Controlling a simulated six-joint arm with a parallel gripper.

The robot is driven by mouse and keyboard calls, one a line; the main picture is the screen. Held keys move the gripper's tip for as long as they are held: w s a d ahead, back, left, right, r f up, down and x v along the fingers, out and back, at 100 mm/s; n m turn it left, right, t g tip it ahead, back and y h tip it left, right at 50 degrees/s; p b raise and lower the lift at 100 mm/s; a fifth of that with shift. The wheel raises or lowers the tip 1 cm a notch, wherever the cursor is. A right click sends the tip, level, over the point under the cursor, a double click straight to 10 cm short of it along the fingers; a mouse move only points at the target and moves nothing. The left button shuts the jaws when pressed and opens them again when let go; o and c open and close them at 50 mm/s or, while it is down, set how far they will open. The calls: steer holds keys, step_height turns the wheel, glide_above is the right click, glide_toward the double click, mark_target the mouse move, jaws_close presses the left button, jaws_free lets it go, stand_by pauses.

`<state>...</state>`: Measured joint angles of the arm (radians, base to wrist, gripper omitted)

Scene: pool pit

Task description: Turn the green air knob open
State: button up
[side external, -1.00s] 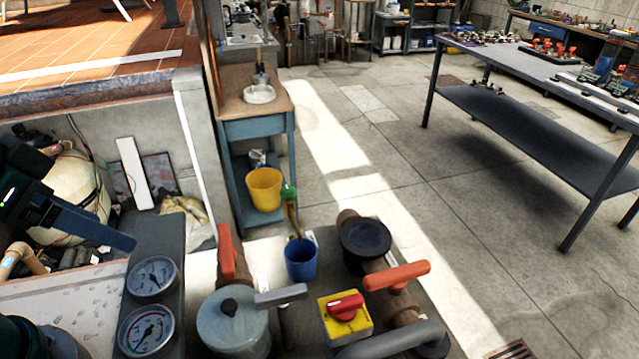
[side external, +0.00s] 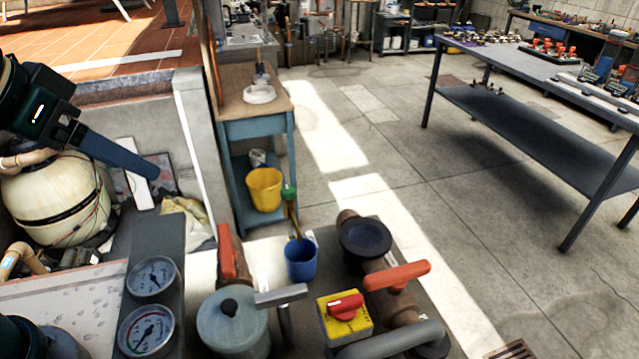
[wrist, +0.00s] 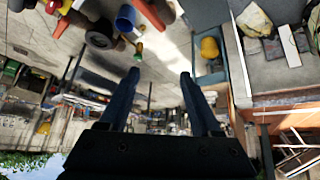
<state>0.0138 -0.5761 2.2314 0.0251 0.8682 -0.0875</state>
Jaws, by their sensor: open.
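I cannot make out a green air knob for certain. A green-topped stick (side external: 289,193) stands tilted in a blue cup (side external: 301,260); green also shows beside the cup in the wrist view. A grey-green canister (side external: 233,328) with a small black knob (side external: 229,306) stands left of the cup, and a grey T-shaped handle (side external: 281,295) is beside it. My gripper (wrist: 160,74) is open and empty, its two fingers well apart in the wrist view. In the side view it hangs in the air at the left, above the gauges and clear of the fittings.
Two gauges (side external: 151,276) stand at the left. Red-orange levers (side external: 397,276), a yellow box with a red switch (side external: 344,317) and pipes crowd the front. A yellow bucket (side external: 265,188) sits on the blue trolley's lower shelf. The air above the fittings is free.

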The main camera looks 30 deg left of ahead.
steer(key=w+d+r, duration=0.1)
steer(key=w+r, duration=0.1)
steer(key=w, duration=0.6)
steer(key=g, duration=0.3)
glide_above(288, 191)
steer(key=s, duration=0.3)
step_height(288, 191, down, 15)
steer(key=shift+m+t, duration=0.3)
steer(key=shift+m, duration=0.1)
steer(key=shift+w+x, duration=0.25)
steer(key=shift+x, duration=2.05)
steer(key=shift+r, duration=0.1)
steer(key=shift+c, duration=0.3)
jaws_close()
